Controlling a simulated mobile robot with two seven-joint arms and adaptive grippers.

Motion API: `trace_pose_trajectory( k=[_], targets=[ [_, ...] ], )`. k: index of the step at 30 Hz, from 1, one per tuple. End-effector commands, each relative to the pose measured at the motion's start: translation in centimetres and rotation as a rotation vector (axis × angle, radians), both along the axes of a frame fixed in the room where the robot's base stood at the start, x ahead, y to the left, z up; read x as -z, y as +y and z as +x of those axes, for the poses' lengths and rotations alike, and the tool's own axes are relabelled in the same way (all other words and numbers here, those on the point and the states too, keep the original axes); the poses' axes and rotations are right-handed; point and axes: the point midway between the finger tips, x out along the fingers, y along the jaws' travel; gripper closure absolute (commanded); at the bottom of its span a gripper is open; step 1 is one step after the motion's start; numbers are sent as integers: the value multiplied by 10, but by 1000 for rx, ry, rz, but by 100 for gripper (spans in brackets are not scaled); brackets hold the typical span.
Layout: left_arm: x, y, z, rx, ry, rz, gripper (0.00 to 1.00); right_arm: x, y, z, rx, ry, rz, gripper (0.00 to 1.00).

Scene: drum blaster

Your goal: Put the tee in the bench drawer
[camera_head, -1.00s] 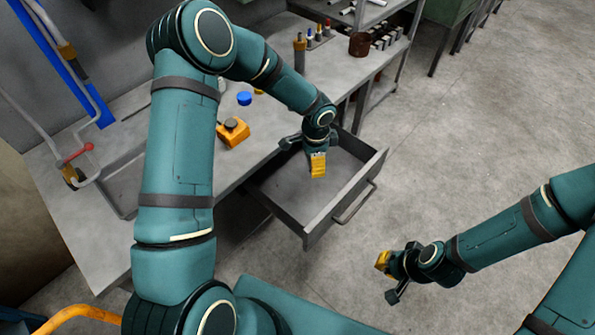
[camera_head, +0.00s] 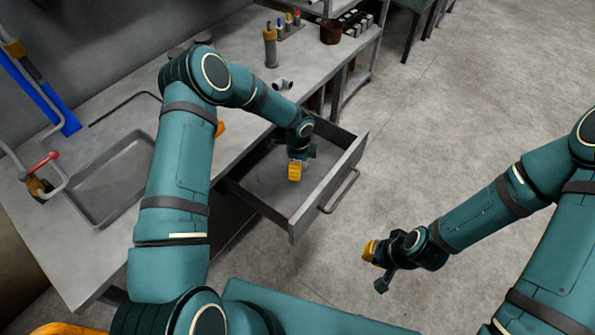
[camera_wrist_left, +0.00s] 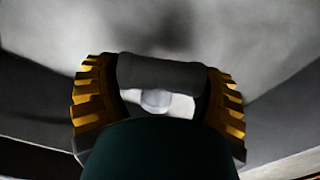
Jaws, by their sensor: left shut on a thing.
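The bench drawer (camera_head: 310,209) is pulled open from the bench in the head view. My left gripper (camera_head: 295,171) points down inside the drawer's outline. In the left wrist view, the gripper (camera_wrist_left: 160,85) is shut on the tee (camera_wrist_left: 160,70), a grey pipe fitting lying across between the yellow ribbed fingers. The drawer's pale floor and side walls surround it in that view. The gap between tee and floor cannot be judged. In the head view the tee is hidden by the gripper. My right gripper (camera_head: 376,267) hangs over the floor, right of the drawer; its opening is unclear.
The grey bench (camera_head: 115,252) runs along the wall, with a sunken tray (camera_head: 110,185) at left. A pale pipe fitting (camera_head: 284,84) and a grey cylinder (camera_head: 270,50) stand farther back. A brown pot (camera_head: 331,32) is near the shelf.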

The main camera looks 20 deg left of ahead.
Motion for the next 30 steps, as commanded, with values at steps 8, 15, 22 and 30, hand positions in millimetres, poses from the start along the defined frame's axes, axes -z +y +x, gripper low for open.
trace_pose_trajectory(
  k=[8,15,22,30],
  targets=[
    [34,0,0,-2,1,0,71,8,0,2,1,-4,0,100],
    [34,0,0,-1,0,0,71,7,0,2,1,-4,0,100],
    [37,0,-1,-1,1,0,0,10,0,2,1,-5,-1,100],
    [37,0,-1,-1,1,0,0,10,0,2,1,-5,-1,100]
  ],
)
